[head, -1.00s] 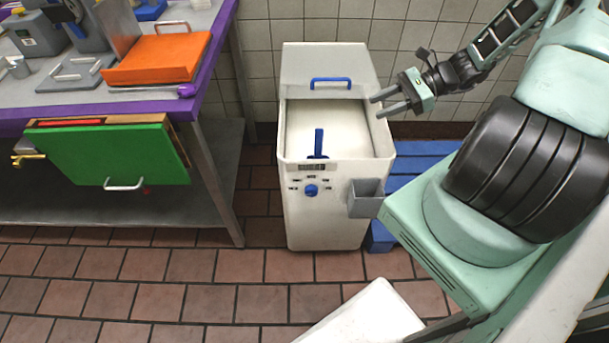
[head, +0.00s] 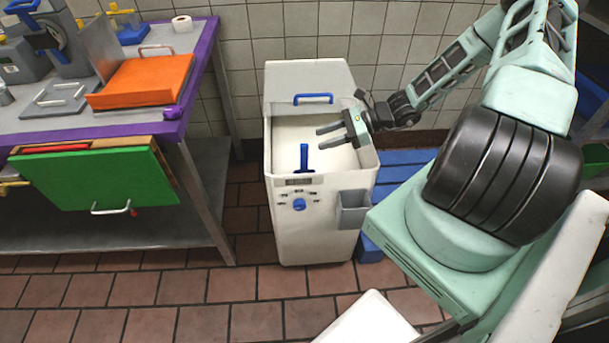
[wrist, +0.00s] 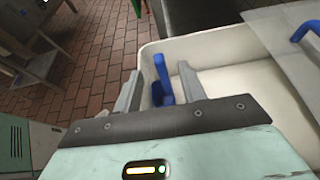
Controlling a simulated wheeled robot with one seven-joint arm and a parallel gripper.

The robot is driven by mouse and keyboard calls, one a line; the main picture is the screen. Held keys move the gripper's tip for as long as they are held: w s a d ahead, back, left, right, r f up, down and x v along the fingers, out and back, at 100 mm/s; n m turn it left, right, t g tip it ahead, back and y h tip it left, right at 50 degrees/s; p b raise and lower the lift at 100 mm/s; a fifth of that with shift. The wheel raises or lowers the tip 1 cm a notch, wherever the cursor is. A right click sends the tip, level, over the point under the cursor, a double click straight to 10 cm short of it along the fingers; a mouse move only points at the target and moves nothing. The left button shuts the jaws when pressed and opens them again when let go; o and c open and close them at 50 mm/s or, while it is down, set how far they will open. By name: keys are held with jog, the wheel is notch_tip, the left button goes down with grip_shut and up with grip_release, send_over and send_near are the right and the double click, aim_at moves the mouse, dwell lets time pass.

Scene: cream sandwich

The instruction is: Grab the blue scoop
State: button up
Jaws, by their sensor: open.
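The bin's lid with a blue handle (head: 313,98) is at its back. A grey holder (head: 353,209) hangs on its right side. A table with a purple edge (head: 195,85) stands at the left, with an orange box (head: 143,80) and a green board (head: 95,180).

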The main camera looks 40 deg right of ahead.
jog(key=x, duration=0.5)
jog(key=shift+a+f+p, duration=0.1)
jog(key=shift+a+p, duration=0.05)
jog(key=shift+p, duration=0.25)
grip_shut()
